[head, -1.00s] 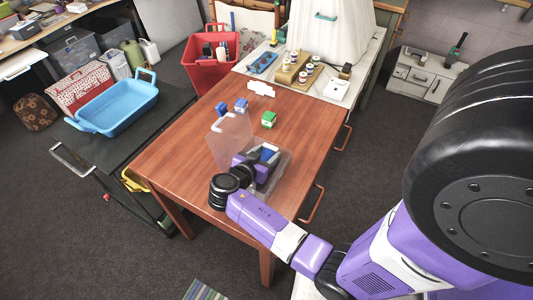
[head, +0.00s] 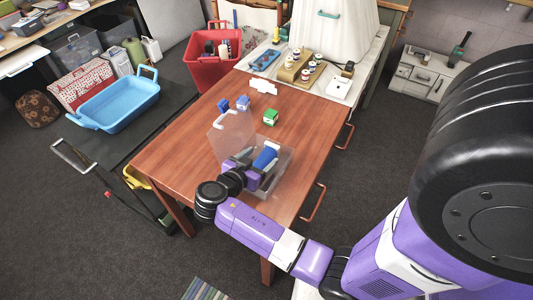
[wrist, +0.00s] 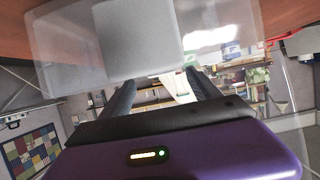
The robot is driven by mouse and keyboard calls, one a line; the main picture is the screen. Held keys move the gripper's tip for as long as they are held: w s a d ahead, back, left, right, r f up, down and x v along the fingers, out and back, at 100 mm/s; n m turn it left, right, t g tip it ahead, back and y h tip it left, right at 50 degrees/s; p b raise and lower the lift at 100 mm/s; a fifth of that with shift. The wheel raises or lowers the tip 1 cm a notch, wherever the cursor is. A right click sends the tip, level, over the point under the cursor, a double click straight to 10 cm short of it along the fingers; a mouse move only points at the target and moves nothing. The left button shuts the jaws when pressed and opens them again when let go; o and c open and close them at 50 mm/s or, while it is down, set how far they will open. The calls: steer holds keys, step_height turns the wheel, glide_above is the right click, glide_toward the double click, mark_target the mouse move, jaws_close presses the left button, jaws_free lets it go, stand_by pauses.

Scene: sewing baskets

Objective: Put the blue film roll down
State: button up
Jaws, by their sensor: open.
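The blue film roll (head: 265,157) lies tilted in the clear plastic box (head: 284,170) at the near end of the wooden table. The box's clear lid (head: 228,130) stands open on its left side. My gripper (head: 255,165) is open at the box, just to the near left of the roll, with its fingers apart. The head view does not show clearly whether a finger touches the roll. In the wrist view, my gripper's two dark fingers (wrist: 163,88) are spread with nothing between them, and the roll does not show.
Two small blue boxes (head: 242,102) (head: 223,106), a green box (head: 271,117) and a white piece (head: 263,87) are on the table (head: 190,135) beyond the lid. A red basket (head: 207,73) and a blue tray (head: 118,106) are farther left. The table's right side is clear.

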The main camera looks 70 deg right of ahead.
steer(key=v, duration=0.6)
steer(key=shift+a+b, duration=0.2)
steer(key=shift+b, duration=0.1)
